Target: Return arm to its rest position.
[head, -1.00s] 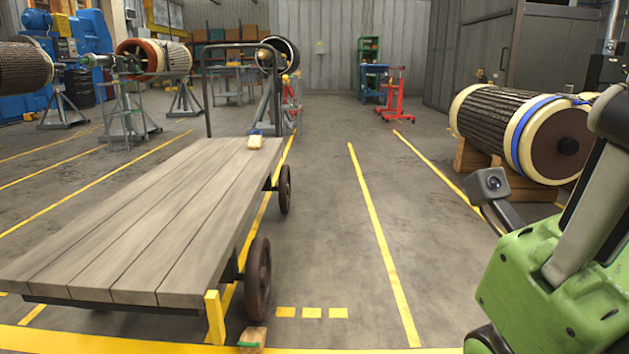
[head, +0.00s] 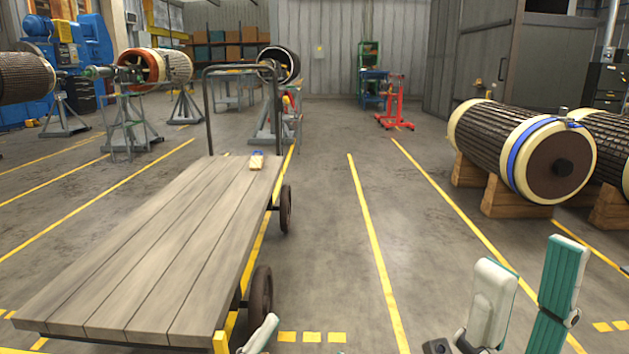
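My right gripper (head: 533,256) is at the lower right, pointing up, with its two white-and-teal fingers apart and nothing between them. It appears in front of bare floor, apart from the rotor and the cart. Its arm is mostly below the picture. One pale fingertip with a dark teal edge (head: 262,335) shows at the bottom edge by the cart's front wheel. It looks like part of my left gripper; the rest is out of view, so its opening cannot be told.
A red stand (head: 397,100) is farther back. The middle floor is clear.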

